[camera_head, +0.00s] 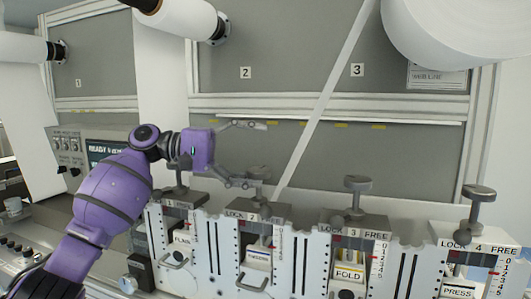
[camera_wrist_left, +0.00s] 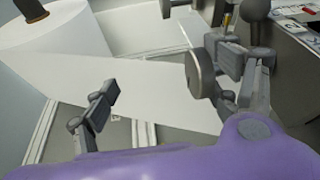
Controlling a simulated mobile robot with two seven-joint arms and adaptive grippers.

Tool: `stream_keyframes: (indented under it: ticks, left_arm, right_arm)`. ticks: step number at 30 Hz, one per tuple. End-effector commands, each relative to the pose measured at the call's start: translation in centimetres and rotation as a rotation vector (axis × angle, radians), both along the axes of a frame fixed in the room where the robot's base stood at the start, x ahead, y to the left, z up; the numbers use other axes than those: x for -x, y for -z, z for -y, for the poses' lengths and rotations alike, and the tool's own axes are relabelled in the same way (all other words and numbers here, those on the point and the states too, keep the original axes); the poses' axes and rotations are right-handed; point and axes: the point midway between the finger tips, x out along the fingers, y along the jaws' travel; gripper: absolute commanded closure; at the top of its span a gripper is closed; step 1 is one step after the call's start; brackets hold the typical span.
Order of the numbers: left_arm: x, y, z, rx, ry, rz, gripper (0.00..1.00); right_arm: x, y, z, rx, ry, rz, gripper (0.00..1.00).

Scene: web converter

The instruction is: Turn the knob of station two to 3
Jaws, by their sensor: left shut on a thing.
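The grey knob of station two (camera_head: 262,172) stands on top of its white station block (camera_head: 254,250), partly hidden by my left gripper. My left gripper (camera_head: 246,153) reaches in from the left. One finger lies above and beyond, and the lower finger meets the knob. In the left wrist view, a grey disc (camera_wrist_left: 198,75), apparently the knob head, sits against the right finger, while the left finger (camera_wrist_left: 97,115) shows well apart from it. The number scale (camera_head: 280,245) is on the station's right front; its reading is too small to tell. My right gripper is not in view.
Similar knobs stand on station three (camera_head: 357,184) and station four (camera_head: 478,192), close on the right. A white web strip (camera_head: 325,95) runs diagonally down just right of my gripper. A control panel (camera_head: 90,148) stands left behind my arm.

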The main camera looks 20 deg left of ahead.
Motion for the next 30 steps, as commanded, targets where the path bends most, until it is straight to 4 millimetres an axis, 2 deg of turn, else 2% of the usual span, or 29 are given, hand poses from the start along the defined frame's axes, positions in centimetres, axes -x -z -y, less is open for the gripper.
stream_keyframes:
  ticks: [1,12,15,23,30]
  left_arm:
    - [0.4,-2.7,-1.0,0.027,-0.013,0.037,0.41]
    - [1.3,-2.7,-3.4,0.026,-0.013,0.037,0.44]
    - [1.5,-2.5,-4.0,0.026,-0.013,0.035,0.68]
    - [1.9,-1.7,-5.4,0.021,-0.01,0.025,0.68]
    - [2.0,-1.4,-5.6,0.019,-0.009,0.022,0.68]
  right_arm:
    - [-0.3,-0.4,0.0,0.0,0.0,0.007,1.0]
    - [-0.7,-1.1,0.0,0.001,-0.001,0.017,1.0]
    - [-0.9,-1.3,0.0,0.001,-0.001,0.019,1.0]
    - [-0.9,-1.5,0.1,0.001,-0.001,0.021,1.0]
    - [-0.9,-1.4,0.1,0.001,-0.001,0.021,1.0]
